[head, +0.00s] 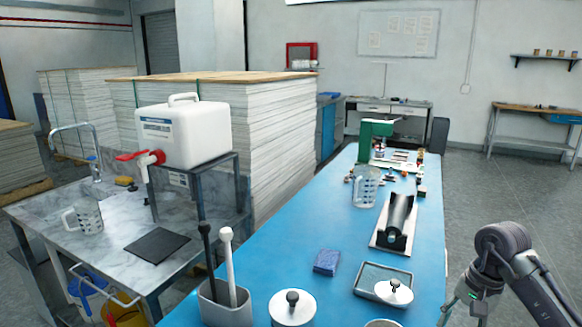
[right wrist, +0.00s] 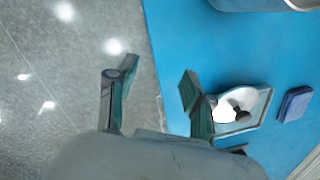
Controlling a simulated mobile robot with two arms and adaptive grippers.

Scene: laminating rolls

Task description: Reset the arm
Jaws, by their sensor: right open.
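My right arm (head: 515,265) comes in at the lower right of the head view, beside the blue table's right edge. Its gripper (head: 462,306) hangs low there, partly cut off by the frame. In the right wrist view the two fingers of the right gripper (right wrist: 150,85) stand wide apart with nothing between them. They are above the grey floor and the edge of the blue table (right wrist: 190,40). My left gripper is in neither view.
The blue table (head: 300,225) holds a tray with a white lid (head: 393,291), a blue sponge (head: 326,261), a roller on a stand (head: 399,222) and a clear jug (head: 364,187). A white water container (head: 183,134) stands at left. Grey floor (head: 490,190) is open at right.

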